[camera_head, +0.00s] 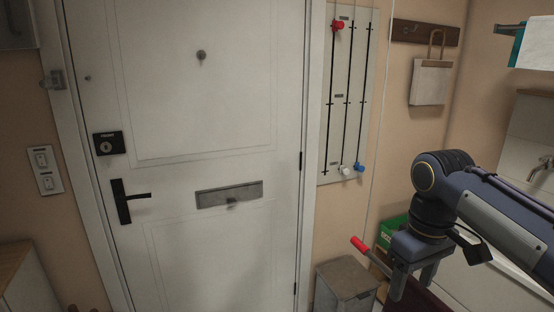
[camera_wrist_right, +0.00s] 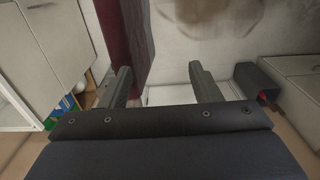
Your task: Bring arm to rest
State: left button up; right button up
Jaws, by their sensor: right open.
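My right arm comes in from the right in the head view. Its gripper (camera_head: 411,286) hangs pointing down at the lower right, right of the white door (camera_head: 225,120) and clear of it. In the right wrist view the two fingers (camera_wrist_right: 160,70) stand wide apart with nothing between them. A dark red and grey hanging piece (camera_wrist_right: 128,35) shows behind the left finger; I cannot tell how far off it is. My left arm and gripper are not in view.
A panel with sliders (camera_head: 347,95) hangs right of the door. A red-tipped handle (camera_head: 360,243) shows just left of my right gripper. A grey bin (camera_head: 345,283) and a green box (camera_head: 392,230) stand near it. A bag (camera_head: 431,83) hangs from a wall rack (camera_head: 426,32).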

jog(key=s+a+f+m+t+y, duration=0.1)
jog(key=s+f+m+t+y, duration=0.1)
jog(key=s+f, duration=0.4)
jog(key=s+a+f+m+t+y, duration=0.1)
jog(key=s+f+m+t, duration=0.2)
jog(key=s+f, duration=0.4)
jog(key=s+m, duration=0.1)
jog(key=s, duration=0.4)
jog(key=shift+a+f+y, duration=0.2)
jog(key=shift+a+y, duration=0.15)
jog(key=shift+y, duration=0.05)
